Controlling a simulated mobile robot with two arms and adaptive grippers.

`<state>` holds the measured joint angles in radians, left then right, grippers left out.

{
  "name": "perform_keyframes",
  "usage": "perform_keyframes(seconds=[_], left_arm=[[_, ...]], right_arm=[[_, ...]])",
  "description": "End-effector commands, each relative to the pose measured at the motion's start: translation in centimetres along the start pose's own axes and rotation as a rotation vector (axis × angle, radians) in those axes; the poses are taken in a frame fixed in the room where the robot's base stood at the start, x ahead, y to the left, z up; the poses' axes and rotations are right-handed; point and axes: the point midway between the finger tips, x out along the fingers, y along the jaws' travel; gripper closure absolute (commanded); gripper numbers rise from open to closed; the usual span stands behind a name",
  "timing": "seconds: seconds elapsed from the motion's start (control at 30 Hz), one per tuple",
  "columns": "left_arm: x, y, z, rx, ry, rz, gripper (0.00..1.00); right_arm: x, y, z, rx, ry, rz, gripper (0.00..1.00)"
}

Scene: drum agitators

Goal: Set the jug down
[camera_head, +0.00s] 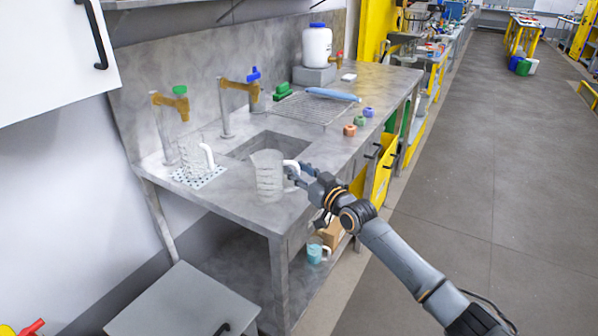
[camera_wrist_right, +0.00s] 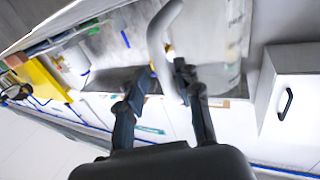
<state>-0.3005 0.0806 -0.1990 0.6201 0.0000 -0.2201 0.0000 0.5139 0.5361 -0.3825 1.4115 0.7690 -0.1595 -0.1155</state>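A clear jug (camera_head: 268,178) with a white handle is upright by the front edge of the grey worktop (camera_head: 215,205), in front of the sink. I cannot tell whether its base touches the top. My right gripper (camera_head: 297,174) is at its handle, coming from the right. In the right wrist view, the white handle (camera_wrist_right: 157,45) runs down between the fingers of my right gripper (camera_wrist_right: 163,75), which look closed in around it. Finger contact is hard to make out. The jug's body is unclear in that view. My left gripper is not in view.
A second clear jug (camera_head: 193,158) stands on a dotted mat (camera_head: 196,177) to the left. Two taps (camera_head: 180,104) (camera_head: 240,86) rise behind the sink (camera_head: 268,146). A wire rack, small coloured pieces and a white drum (camera_head: 316,45) lie farther back. A blue cup (camera_head: 315,252) is on the lower shelf.

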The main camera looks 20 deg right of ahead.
Motion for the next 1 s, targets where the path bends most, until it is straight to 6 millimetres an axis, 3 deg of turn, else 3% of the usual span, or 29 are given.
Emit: perform_keyframes(seconds=[0.27, 0.7, 1.0], left_arm=[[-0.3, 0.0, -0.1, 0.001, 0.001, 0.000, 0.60], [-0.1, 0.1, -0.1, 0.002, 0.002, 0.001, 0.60], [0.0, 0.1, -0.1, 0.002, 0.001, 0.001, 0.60]], right_arm=[[-0.4, 0.0, -0.3, 0.001, -0.001, -0.001, 0.66], [-8.8, 0.0, -0.1, -0.002, -0.002, -0.001, 0.66], [-11.8, 0.0, -0.2, 0.001, -0.001, 0.000, 0.66]])
